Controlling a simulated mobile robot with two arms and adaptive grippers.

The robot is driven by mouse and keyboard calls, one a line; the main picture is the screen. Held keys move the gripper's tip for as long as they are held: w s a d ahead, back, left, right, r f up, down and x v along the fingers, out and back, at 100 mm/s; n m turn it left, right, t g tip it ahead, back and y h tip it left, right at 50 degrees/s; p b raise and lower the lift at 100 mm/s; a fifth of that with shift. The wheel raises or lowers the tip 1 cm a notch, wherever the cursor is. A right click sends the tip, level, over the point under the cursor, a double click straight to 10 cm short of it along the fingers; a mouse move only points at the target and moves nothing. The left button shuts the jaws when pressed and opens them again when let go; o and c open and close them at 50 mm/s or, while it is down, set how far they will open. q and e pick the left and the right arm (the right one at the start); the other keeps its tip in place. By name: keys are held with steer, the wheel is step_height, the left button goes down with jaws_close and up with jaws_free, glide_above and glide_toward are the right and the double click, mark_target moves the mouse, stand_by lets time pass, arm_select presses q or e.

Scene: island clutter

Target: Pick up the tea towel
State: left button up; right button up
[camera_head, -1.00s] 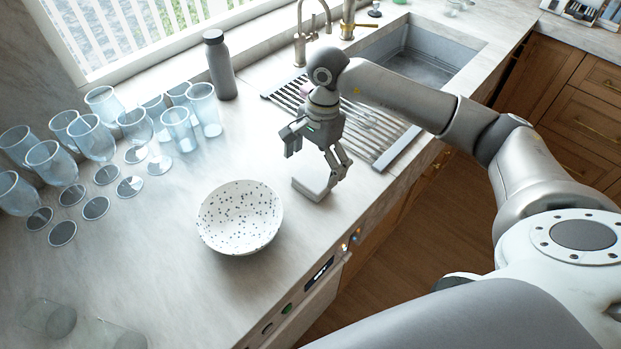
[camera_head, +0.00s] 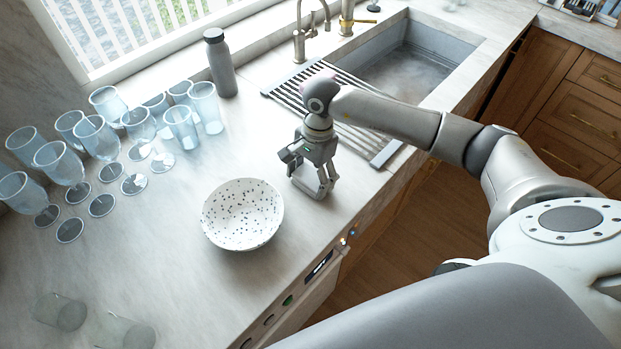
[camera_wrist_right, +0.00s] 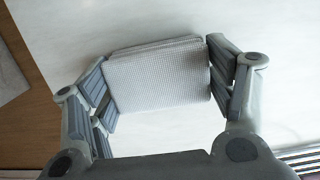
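The tea towel (camera_wrist_right: 157,78) is a folded, pale, waffle-textured pad between the two fingers of my right gripper in the right wrist view. The finger pads touch its left and right edges, so the gripper is shut on it. In the head view my right gripper (camera_head: 318,187) points down at the counter's front edge, right of the speckled bowl, and its fingers mostly hide the towel. I cannot tell whether the towel rests on the counter or is slightly raised. My left gripper is not in view.
A white speckled bowl (camera_head: 242,214) stands close left of the right gripper. Several glasses (camera_head: 97,137) crowd the left side. A grey bottle (camera_head: 220,65) stands near the window. A slatted drying rack (camera_head: 290,92) and sink (camera_head: 412,62) lie behind my right arm.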

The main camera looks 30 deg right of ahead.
steer(key=c, duration=0.3)
steer(key=shift+r, duration=0.1)
steer(key=shift+r, duration=0.6)
steer(key=s+r+b, duration=0.6)
steer(key=s+r, duration=0.5)
steer(key=s, duration=0.3)
steer(key=shift+r+b, duration=0.3)
steer(key=shift+d, duration=0.1)
